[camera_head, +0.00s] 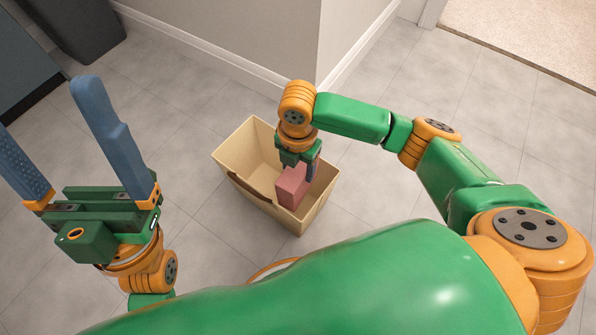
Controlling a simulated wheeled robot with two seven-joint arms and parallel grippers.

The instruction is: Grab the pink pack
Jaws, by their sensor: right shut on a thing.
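The pink pack (291,187) is a small box-shaped block at the right end of a beige open bin (232,147). My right gripper (301,168) reaches down over the bin and is shut on the pink pack. The pack's upper part is partly hidden by the fingers, and I cannot tell whether it touches the bin floor. My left gripper (62,135) is at the left, with its two blue fingers wide apart and nothing between them.
The bin stands on a grey tiled floor (190,235) near a wall corner (317,85) with white skirting. A dark bin or cabinet (75,30) is at the top left. A beige carpet (530,30) lies beyond a doorway at the top right. The floor around the bin is clear.

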